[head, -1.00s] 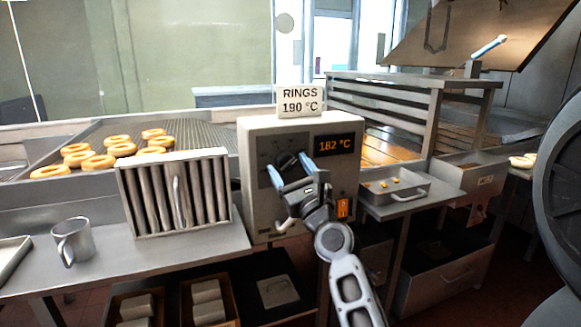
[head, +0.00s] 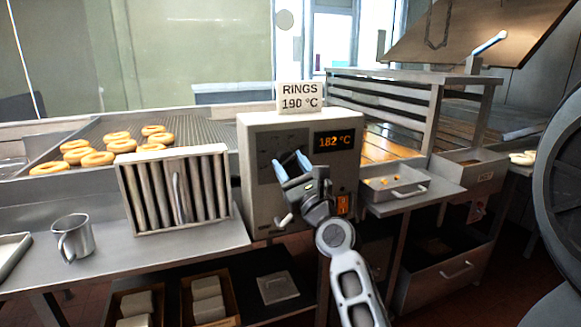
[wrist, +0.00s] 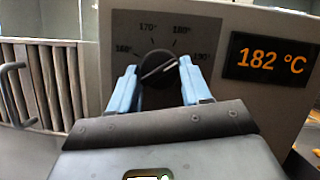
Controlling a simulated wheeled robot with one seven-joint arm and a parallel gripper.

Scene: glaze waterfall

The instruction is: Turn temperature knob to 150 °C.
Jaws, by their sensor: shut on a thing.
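The temperature knob (wrist: 158,70) is a round black dial on a dark plate on the front of a grey control box (head: 256,190). My gripper (wrist: 160,84) is shut on the knob, with one pale blue finger on each side of it. A light pointer line on the knob slants to the upper right, between the 180° and 190° marks. The readable marks run from 160° to 190°; the lower part of the dial is hidden behind my gripper. The orange display (wrist: 268,60) reads 182 °C; it also shows in the head view (head: 334,141).
A ribbed metal panel (head: 174,190) and a metal mug (head: 73,238) stand on the counter to the left. A shallow tray (head: 394,188) sits to the right. An orange switch (head: 342,205) is below the display.

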